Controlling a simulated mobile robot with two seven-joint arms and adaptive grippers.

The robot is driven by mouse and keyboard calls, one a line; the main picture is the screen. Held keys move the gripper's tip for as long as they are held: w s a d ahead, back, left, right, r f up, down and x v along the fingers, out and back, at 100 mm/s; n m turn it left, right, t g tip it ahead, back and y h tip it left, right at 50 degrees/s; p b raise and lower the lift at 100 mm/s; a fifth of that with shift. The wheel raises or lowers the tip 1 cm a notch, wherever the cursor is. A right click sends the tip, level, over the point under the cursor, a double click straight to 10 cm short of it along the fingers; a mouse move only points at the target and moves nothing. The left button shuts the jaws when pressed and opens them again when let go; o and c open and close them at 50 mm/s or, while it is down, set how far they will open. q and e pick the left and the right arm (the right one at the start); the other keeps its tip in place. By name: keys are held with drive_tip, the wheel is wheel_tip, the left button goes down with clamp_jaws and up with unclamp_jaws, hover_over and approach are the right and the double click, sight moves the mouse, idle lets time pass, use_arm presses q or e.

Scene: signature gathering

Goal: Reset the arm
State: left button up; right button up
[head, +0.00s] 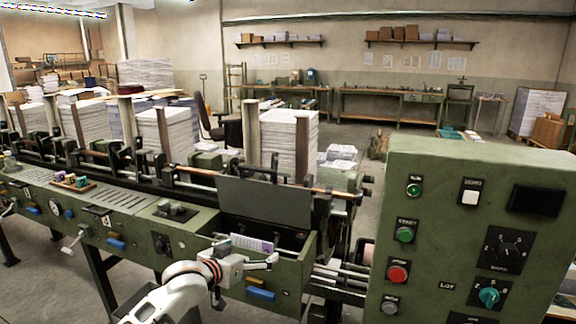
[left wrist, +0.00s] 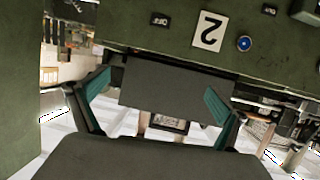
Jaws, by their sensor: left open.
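My left arm, white, reaches in from the bottom of the head view. Its left gripper (head: 268,262) is in front of the green machine (head: 200,228), near an open box-like section with a raised grey flap (head: 265,203). In the left wrist view the two teal-lined fingers of the left gripper (left wrist: 155,90) are spread, with nothing held between them. A purple-and-white printed sheet or booklet (head: 252,243) lies in the open section, just behind the gripper; whether they touch is unclear. My right gripper is not seen.
A green control panel (head: 455,225) with buttons and dials stands close on the right. Blue handles (head: 260,294) and a crank (head: 73,243) stick out from the machine's front. Tall paper stacks (head: 288,140) stand behind it. Open floor lies beyond.

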use_arm(q)
drive_tip(key=s+a+f, duration=0.1)
drive_tip(key=s+f, duration=1.5)
drive_tip(key=f, duration=0.1)
drive_tip(key=s+a+f+y, duration=0.1)
drive_tip(key=s+a+f, duration=0.1)
drive_tip(key=s, duration=0.6)
drive_tip(key=s+a+f+g+y, duration=0.1)
drive_tip(key=s+a+f, duration=0.2)
drive_tip(key=s+f, duration=0.2)
drive_tip(key=s+a+f+g+y, duration=0.1)
drive_tip(key=s+f, duration=0.3)
drive_tip(key=s, duration=0.6)
drive_tip(key=shift+s+a, duration=0.35)
drive_tip(key=shift+a, duration=0.55)
